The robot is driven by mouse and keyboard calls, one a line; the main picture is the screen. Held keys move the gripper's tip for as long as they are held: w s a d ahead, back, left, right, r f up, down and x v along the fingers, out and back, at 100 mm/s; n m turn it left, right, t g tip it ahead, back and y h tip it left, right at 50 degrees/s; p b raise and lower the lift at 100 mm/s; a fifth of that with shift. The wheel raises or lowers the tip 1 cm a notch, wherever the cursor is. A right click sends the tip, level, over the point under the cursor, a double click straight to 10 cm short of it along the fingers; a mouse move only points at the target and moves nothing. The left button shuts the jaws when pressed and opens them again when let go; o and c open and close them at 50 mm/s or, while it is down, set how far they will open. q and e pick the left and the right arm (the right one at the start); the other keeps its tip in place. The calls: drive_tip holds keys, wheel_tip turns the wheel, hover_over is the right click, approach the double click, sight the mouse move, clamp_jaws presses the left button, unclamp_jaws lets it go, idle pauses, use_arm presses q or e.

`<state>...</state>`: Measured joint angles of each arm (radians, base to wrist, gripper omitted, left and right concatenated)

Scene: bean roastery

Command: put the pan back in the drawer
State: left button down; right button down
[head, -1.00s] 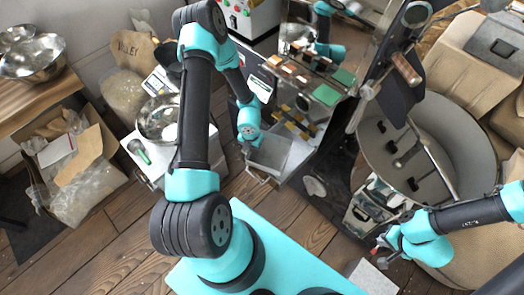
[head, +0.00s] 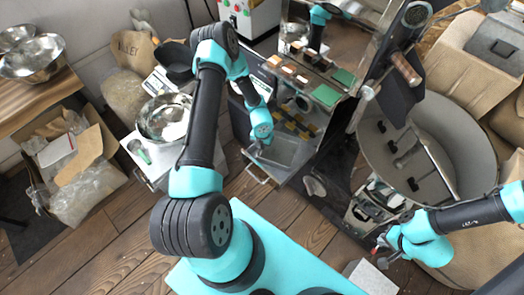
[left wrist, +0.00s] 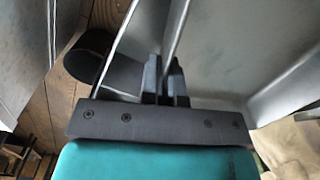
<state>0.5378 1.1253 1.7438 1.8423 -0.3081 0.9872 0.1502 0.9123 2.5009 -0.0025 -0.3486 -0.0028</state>
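The pan (head: 287,152) is a shallow grey metal tray at the front of the roasting machine. In the head view it lies within or just over the pulled-out metal drawer (head: 257,176); I cannot tell whether it rests on the drawer floor. My left gripper (head: 259,149) is at the pan's left edge, pointing down. In the left wrist view, its fingers (left wrist: 165,84) are close together with the pan's thin rim (left wrist: 176,32) between them, and the pan's grey inside spreads to the right. My right gripper (head: 379,249) is at lower right, away from the pan; its fingers are too small to read.
The machine's shelf with wooden and green blocks (head: 326,95) stands above and behind the drawer. A round cooling bin (head: 468,137) is at the right. A bench with a steel bowl (head: 163,120) is at the left. Wooden floor (head: 311,230) lies in front.

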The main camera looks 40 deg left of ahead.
use_arm(q)
drive_tip(key=shift+f, duration=0.95)
drive_tip(key=shift+f, duration=2)
drive_tip(key=shift+f, duration=0.1)
drive_tip(key=c, duration=1.3)
unclamp_jaws()
drive_tip(key=shift+c, duration=0.2)
wheel_tip(320, 180, up, 12)
drive_tip(key=shift+r, duration=0.15)
